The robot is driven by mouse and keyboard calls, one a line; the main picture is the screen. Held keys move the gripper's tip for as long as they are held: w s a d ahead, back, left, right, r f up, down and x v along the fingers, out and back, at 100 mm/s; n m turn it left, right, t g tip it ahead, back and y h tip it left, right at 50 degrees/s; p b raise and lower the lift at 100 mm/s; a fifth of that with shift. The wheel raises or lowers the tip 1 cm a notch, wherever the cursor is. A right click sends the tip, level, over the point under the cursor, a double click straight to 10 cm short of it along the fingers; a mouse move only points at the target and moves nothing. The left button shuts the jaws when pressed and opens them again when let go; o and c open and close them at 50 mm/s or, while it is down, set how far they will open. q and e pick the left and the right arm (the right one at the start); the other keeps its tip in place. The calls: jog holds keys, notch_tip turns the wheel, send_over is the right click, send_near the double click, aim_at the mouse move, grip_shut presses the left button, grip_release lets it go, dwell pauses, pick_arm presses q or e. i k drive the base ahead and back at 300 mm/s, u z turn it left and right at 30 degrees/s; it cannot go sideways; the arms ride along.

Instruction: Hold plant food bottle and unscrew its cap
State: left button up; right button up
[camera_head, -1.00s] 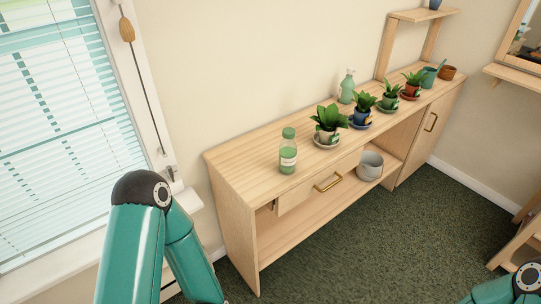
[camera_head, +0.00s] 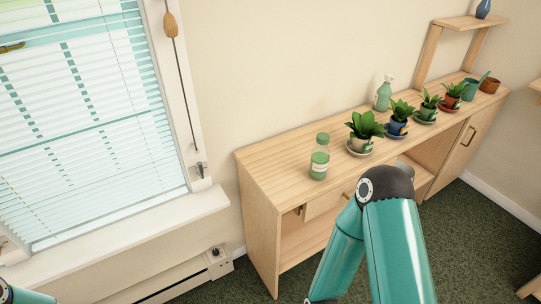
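The plant food bottle (camera_head: 319,166) is green and see-through with a pale label. It stands upright near the left end of the wooden cabinet top. Its green cap (camera_head: 322,138) is on it. Neither of my grippers shows in the head view. My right arm rises from the bottom edge in front of the cabinet, its elbow below and to the right of the bottle and apart from it. Only a small piece of my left arm shows in the bottom left corner. Nothing is seen touching the bottle.
Potted plants on saucers, the nearest in a pale pot (camera_head: 360,145), line the cabinet top (camera_head: 272,160) right of the bottle. A green spray bottle (camera_head: 383,96) stands behind them. The top left of the bottle is clear. A window sill (camera_head: 130,238) lies left.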

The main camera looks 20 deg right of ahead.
aim_at(320, 157)
jog(key=z, duration=1.1)
jog(key=i, duration=0.1)
jog(key=u, duration=1.4)
jog(key=k, duration=1.05)
jog(key=z, duration=1.65)
jog(key=i, duration=1.15)
jog(key=u, duration=0.6)
